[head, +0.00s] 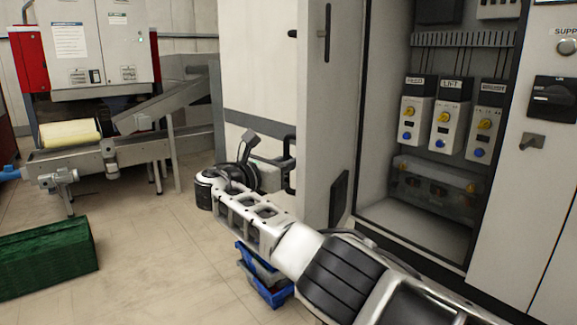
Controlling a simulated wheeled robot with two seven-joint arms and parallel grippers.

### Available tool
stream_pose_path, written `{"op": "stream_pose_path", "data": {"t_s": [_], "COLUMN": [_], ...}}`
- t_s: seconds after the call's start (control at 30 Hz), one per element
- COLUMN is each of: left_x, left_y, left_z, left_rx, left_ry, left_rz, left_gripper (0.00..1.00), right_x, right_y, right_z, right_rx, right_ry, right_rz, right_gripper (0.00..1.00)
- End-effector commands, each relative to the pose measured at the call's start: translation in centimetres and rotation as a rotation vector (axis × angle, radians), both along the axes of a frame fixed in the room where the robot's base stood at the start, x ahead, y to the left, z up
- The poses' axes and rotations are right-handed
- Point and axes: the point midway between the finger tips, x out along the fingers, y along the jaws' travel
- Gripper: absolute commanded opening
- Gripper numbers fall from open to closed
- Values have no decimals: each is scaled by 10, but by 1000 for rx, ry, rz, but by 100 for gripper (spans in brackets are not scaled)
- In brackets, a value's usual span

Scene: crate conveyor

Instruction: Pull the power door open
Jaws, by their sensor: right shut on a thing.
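The power door (313,115) is a pale panel that stands swung open at the left side of the electrical cabinet. Its inner face shows, with a dark vent low down and a black latch part near the top. A black handle (290,178) sticks out from its outer side at the left edge. My right gripper (277,161) is shut on this handle; its fingers partly hide the grip. My right arm reaches in from the lower right. My left gripper is not in view.
The open cabinet (432,212) shows several switch modules, one labelled LIFT (446,115). Blue bins (262,285) sit on the floor below my right arm. A green crate (45,258) stands at left, and a conveyor (95,155) with a machine behind. Floor between is clear.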

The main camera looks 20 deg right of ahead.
Motion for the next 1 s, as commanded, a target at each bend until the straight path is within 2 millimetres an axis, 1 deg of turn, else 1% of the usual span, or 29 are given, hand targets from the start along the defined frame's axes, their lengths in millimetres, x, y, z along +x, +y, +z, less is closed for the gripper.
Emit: {"op": "stream_pose_path", "data": {"t_s": [0.4, 0.43, 0.5, 0.83, 0.93, 1.0], "left_x": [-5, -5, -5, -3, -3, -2], "left_y": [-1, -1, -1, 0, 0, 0], "left_z": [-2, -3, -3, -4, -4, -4], "left_rx": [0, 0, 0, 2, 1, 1], "left_ry": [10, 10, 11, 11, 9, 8], "left_rz": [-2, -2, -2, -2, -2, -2], "left_gripper": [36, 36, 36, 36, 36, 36], "right_x": [1, 1, 1, -1, -5, -11], "right_y": [0, 0, 0, 3, 12, 22], "right_z": [-1, -1, -1, -1, -1, -1], "right_rx": [2, 2, 2, 1, 1, 2], "right_ry": [2, 2, 2, 1, 0, 0], "right_rz": [0, 0, 0, 1, 3, 5], "right_gripper": [0, 17, 33, 33, 33, 33]}}
